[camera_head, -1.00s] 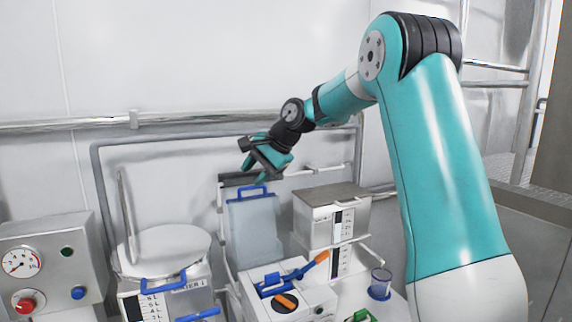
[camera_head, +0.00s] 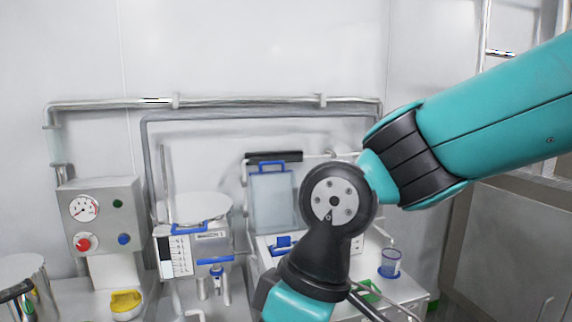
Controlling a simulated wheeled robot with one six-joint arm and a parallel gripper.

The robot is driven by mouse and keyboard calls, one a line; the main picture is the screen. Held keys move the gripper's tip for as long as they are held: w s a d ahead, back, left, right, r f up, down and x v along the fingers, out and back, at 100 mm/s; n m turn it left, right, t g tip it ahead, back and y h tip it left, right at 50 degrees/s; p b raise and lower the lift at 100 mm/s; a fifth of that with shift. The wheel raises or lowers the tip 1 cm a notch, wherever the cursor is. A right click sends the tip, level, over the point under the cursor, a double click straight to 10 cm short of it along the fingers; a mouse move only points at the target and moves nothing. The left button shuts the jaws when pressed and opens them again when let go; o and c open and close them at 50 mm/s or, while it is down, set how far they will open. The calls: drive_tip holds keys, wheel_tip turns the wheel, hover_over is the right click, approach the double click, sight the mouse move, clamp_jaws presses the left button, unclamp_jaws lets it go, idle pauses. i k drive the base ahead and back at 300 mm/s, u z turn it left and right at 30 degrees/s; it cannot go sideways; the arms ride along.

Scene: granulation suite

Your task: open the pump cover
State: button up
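The pump is a white box behind my arm, and only part of it shows. A blue part (camera_head: 283,243) on its top is visible left of my arm's joint. A pale translucent panel (camera_head: 272,200) with a blue handle (camera_head: 271,166) stands upright at the back of the pump. I cannot tell whether this panel is the pump cover. My arm comes in from the right and bends down in front of the pump, hiding much of it. My gripper is not in view; the arm runs out at the bottom edge.
Left of the pump stands a lidded white vessel (camera_head: 193,207) with blue clamps. Further left are a gauge panel (camera_head: 102,218), a yellow item (camera_head: 125,302) and a steel pot (camera_head: 22,280). A clear cup (camera_head: 390,262) in a blue holder stands at the right.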

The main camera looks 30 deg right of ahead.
sight(260, 173)
drive_tip(key=z, duration=0.7)
drive_tip(key=i, duration=1)
drive_tip(key=u, duration=0.1)
